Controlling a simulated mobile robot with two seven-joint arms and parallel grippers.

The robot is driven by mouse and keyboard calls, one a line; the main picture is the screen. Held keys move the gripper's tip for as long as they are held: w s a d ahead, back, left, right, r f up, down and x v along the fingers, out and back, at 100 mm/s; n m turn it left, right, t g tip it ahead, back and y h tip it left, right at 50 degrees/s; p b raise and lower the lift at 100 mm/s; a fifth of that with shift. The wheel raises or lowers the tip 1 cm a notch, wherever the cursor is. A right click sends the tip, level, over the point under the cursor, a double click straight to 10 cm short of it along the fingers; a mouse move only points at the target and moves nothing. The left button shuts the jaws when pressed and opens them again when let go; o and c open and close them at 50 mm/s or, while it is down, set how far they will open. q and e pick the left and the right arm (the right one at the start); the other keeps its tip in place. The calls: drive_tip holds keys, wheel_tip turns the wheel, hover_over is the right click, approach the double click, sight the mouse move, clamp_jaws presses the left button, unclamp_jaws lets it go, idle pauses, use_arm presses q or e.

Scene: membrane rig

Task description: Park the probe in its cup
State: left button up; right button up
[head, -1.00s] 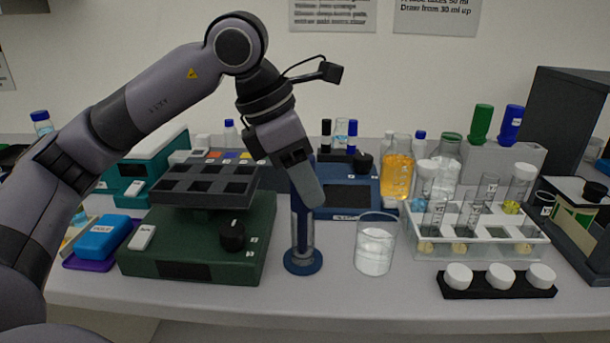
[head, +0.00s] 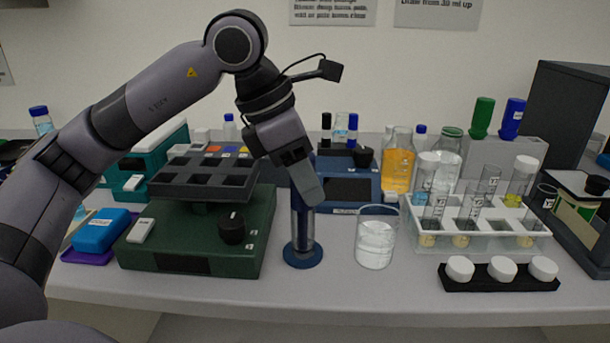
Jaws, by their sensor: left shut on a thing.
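My left gripper (head: 309,196) points down above the blue cup stand (head: 302,256), a narrow upright holder on a round blue foot. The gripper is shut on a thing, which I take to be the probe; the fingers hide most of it. A slim grey shaft seems to show inside the upright part of the cup, just below the fingertips. I cannot tell how deep it sits or whether it touches the bottom. My right gripper is not in view.
A beaker of clear liquid (head: 376,243) stands close on the cup's right. A green shaker with a dark tray (head: 200,230) stands on its left. A blue device (head: 347,190) is behind. A tube rack (head: 480,233) and a black strip with white caps (head: 499,285) are at right.

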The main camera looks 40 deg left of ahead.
use_arm(q)
drive_tip(key=o, duration=1)
drive_tip(key=shift+a+r, duration=0.1)
drive_tip(key=shift+r, duration=0.25)
drive_tip(key=v, duration=0.6)
drive_tip(key=shift+s+r+p, duration=0.15)
drive_tip(key=shift+r+p, duration=0.05)
drive_tip(key=shift+p, duration=0.2)
